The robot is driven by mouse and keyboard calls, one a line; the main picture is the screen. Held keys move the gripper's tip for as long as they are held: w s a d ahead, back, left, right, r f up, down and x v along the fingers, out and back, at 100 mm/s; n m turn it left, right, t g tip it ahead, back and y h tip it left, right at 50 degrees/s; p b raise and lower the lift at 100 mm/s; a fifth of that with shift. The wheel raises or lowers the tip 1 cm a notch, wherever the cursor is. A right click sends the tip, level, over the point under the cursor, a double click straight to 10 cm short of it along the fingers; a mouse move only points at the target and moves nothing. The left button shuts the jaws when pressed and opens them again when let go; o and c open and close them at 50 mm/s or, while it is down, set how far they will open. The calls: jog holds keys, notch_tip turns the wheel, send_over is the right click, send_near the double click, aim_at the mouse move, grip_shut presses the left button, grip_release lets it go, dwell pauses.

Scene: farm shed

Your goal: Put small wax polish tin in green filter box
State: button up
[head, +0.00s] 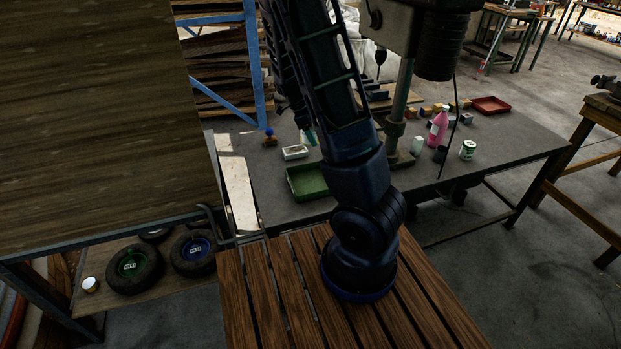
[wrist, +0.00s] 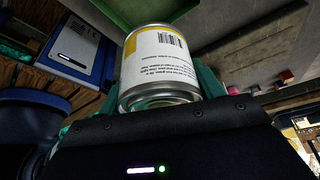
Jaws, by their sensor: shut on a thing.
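In the wrist view my gripper (wrist: 158,88) is shut on a small metal tin (wrist: 160,65) with a white and yellow label and a barcode. Its teal fingers sit on either side of the tin. A green surface (wrist: 140,12), apparently part of the green filter box, shows beyond the tin at the top. In the head view the open green box (head: 306,183) stands on the dark workbench, just left of my arm. My arm hides most of the gripper and the held tin there. I cannot tell the tin's height above the box.
A white tray (head: 295,152) lies behind the green box on the workbench (head: 500,165). A drill press column (head: 401,95) stands to the right. Beyond it are a pink bottle (head: 438,127), a green-and-white can (head: 467,150) and a red tray (head: 491,105). A slatted wooden top (head: 270,300) is in front.

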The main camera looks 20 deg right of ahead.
jog(key=shift+s+a, duration=0.1)
jog(key=shift+s, duration=0.35)
jog(key=shift+s+f+m, duration=0.15)
jog(key=shift+f+m, duration=0.15)
jog(key=shift+f, duration=0.05)
notch_tip(320, 180, down, 19)
jog(key=shift+f, duration=0.15)
jog(key=shift+f, duration=0.1)
jog(key=o, duration=1.2)
